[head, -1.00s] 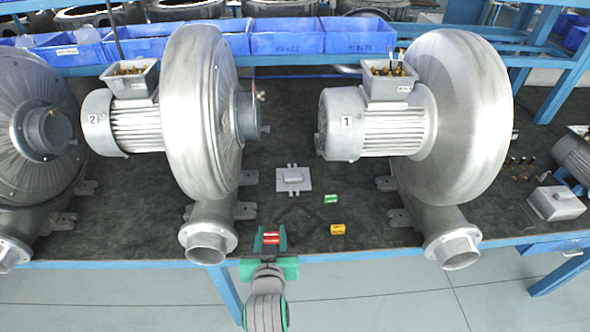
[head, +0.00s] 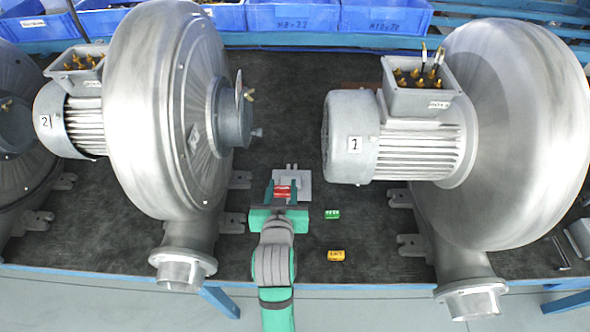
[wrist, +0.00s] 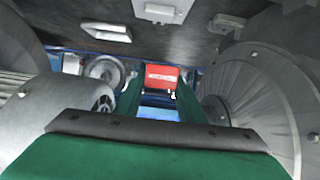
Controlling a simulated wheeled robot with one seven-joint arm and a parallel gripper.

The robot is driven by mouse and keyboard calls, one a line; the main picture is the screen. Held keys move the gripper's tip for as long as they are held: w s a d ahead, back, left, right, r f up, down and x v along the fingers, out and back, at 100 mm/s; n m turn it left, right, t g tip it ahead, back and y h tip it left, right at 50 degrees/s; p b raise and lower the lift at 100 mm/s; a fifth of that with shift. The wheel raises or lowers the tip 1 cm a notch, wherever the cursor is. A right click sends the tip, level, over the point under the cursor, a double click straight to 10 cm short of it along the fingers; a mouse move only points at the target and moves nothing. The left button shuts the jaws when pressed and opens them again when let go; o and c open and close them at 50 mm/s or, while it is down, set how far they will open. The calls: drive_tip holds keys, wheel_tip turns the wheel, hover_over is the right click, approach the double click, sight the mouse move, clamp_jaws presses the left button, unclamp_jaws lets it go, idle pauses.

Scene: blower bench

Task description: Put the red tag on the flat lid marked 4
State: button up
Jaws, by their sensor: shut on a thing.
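My gripper (head: 282,193) is shut on the red tag (head: 282,191). The red tag also shows between the green fingers in the wrist view (wrist: 161,77), with pale lettering too small to read. In the head view the gripper overlaps the near part of a flat grey lid (head: 304,186) lying on the dark bench mat. The lid has a raised block, partly hidden behind the fingers. No number 4 is readable on it. I cannot tell how high the tag is above the lid, or whether they touch.
A green tag (head: 332,214) and a yellow tag (head: 336,256) lie right of my arm. Blue bins (head: 292,17) line the back. The mat behind the lid is clear.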

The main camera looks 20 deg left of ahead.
drive_tip(key=f+x, duration=0.1)
drive_tip(key=x, duration=0.4)
drive_tip(key=d+f+x, duration=0.1)
drive_tip(key=x, duration=0.4)
drive_tip(key=d+f+x, duration=0.1)
drive_tip(key=x, duration=0.4)
drive_tip(key=shift+a, duration=0.1)
drive_tip(key=shift+w+a+f, duration=0.1)
drive_tip(key=shift+w+f, duration=0.35)
drive_tip(key=shift+f, duration=1.7)
drive_tip(key=shift+f, duration=0.1)
drive_tip(key=o, duration=1)
